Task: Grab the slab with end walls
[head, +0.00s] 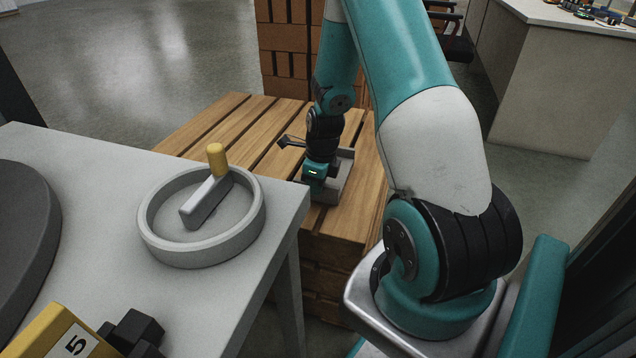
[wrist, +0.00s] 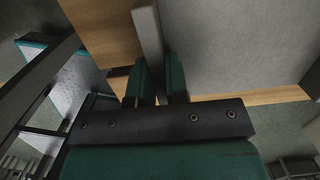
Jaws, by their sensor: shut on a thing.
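The grey slab with end walls (head: 343,174) lies on the wooden slatted pallet (head: 225,125), partly hidden behind my gripper (head: 316,184) in the head view. In the wrist view the slab's broad grey face (wrist: 235,50) fills the upper right, and one upright end wall (wrist: 149,40) runs between my two green fingers. My gripper (wrist: 160,82) is shut on this end wall. The slab's far end is outside the wrist view.
A grey table (head: 100,160) on the left holds a round grey dish (head: 155,240) with a yellow-knobbed lever (head: 208,190), a dark disc (head: 22,240) and a yellow block marked 5 (head: 55,330). Bricks (head: 285,50) are stacked behind the pallet. A counter (head: 550,80) stands at right.

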